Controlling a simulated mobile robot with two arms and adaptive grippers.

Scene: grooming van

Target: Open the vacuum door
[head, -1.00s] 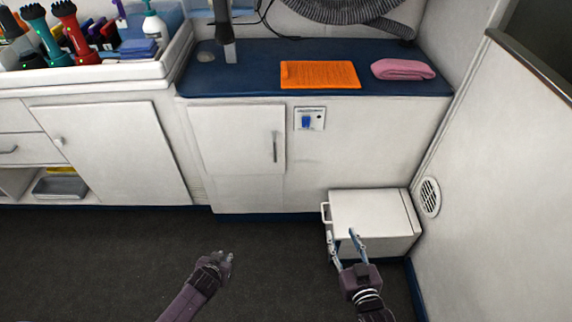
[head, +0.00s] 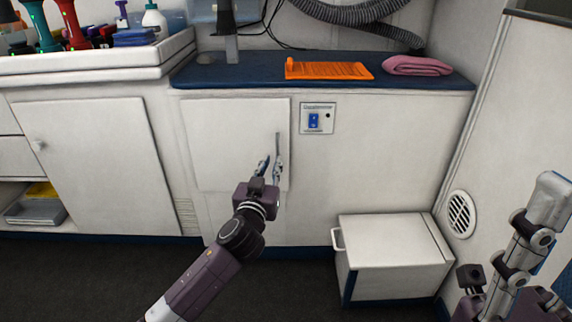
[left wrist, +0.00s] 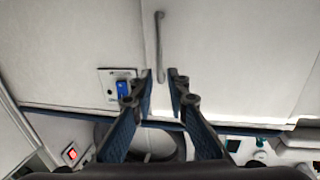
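The white cabinet door (head: 225,145) under the blue counter is flush with the cabinet front. Its upright metal handle (head: 277,146) is near the door's right edge. My left gripper (head: 269,166) is open at the lower part of the handle. In the left wrist view, which is upside down, the handle (left wrist: 160,40) ends between the two fingertips (left wrist: 161,76); contact cannot be told.
A blue switch panel (head: 317,118) is right of the door. A white box (head: 393,243) with a side handle stands on the floor at the right wall. The counter (head: 260,72) holds an orange mat (head: 330,70) and a pink towel (head: 417,65). Floor before the door is clear.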

